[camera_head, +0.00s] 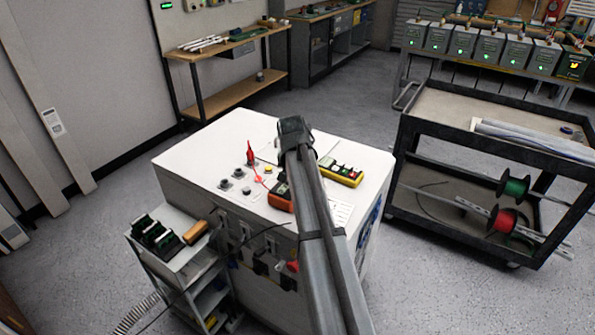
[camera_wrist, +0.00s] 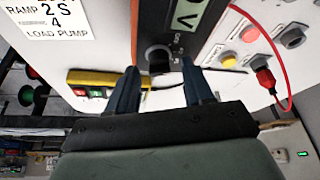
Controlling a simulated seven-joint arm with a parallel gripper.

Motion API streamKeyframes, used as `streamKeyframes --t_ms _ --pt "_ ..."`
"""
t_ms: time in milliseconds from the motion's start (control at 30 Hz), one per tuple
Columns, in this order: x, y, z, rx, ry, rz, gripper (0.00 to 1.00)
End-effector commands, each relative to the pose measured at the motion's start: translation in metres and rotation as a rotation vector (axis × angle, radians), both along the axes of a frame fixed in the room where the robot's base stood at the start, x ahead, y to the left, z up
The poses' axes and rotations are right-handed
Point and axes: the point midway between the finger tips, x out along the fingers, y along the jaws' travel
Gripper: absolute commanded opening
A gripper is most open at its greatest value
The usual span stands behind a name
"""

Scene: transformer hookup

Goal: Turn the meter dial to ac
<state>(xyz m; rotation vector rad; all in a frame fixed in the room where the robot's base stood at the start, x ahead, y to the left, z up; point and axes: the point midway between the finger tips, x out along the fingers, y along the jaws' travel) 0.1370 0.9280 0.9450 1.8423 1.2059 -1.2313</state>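The meter (camera_head: 280,194) is an orange handheld unit on the white cabinet top, partly covered by my arm in the head view. In the wrist view, the meter (camera_wrist: 174,30) shows its dark face, with a green display (camera_wrist: 186,14) reading V. Its round black dial (camera_wrist: 157,57) is below the display, with small white marks beside it that are too small to read surely. My gripper (camera_wrist: 160,67) is open, one finger on each side of the dial. I cannot tell whether the fingers touch it.
A red probe (camera_wrist: 264,77) on a red lead stands right of the meter, beside grey terminals and a yellow button (camera_wrist: 229,60). A yellow button box (camera_head: 342,171) lies on the cabinet (camera_head: 200,155) right of my arm. A black cart (camera_head: 440,130) stands further right.

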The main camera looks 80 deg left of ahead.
Motion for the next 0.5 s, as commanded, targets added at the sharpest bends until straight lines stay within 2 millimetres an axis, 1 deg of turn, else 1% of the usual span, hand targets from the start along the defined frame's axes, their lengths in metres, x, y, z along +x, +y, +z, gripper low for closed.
streamKeyframes --t_ms 267,367,500 --pt "-0.001 -0.001 0.003 0.001 0.000 0.000 0.51" --pt "-0.002 -0.004 0.011 0.002 0.000 0.000 0.51" --pt "-0.005 -0.012 0.031 0.002 0.000 0.000 0.51"
